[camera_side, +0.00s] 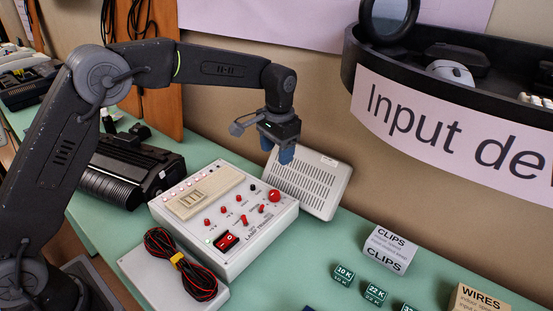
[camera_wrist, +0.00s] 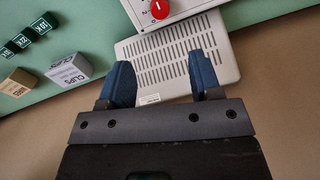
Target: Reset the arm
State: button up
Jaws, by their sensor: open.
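My gripper (camera_side: 281,150) hangs pointing down above the vented grey box that leans near the wall. It is open and empty. In the wrist view its two blue fingers stand apart (camera_wrist: 160,85), with the vented box (camera_wrist: 175,62) showing between and beyond them. The vented box (camera_side: 318,183) also shows in the side view behind the white lab trainer (camera_side: 255,235). My arm is bent, with the upper link rising at the left and the forearm reaching right.
A bundle of red and black wire (camera_side: 180,265) lies in front left. A black device (camera_side: 130,172) sits behind it. A clips box (camera_side: 390,250), small resistor boxes (camera_side: 344,274) and a wires box (camera_side: 478,300) stand at the right. A shelf (camera_side: 450,105) overhangs the upper right.

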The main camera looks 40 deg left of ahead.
jog(key=shift+r, duration=0.15)
jog(key=s+a+r+n+t, duration=0.1)
jog(key=s+a+r+t, duration=0.2)
jog(key=s+r, duration=1.1)
jog(key=s+a+f+t, duration=0.1)
jog(key=s+f, duration=0.1)
jog(key=s, duration=0.7)
jog(key=s+f+n+t, duration=0.1)
jog(key=s+f, duration=0.2)
jog(key=s, duration=0.6)
jog(key=shift+a+h, duration=0.3)
jog(key=shift+a, duration=0.05)
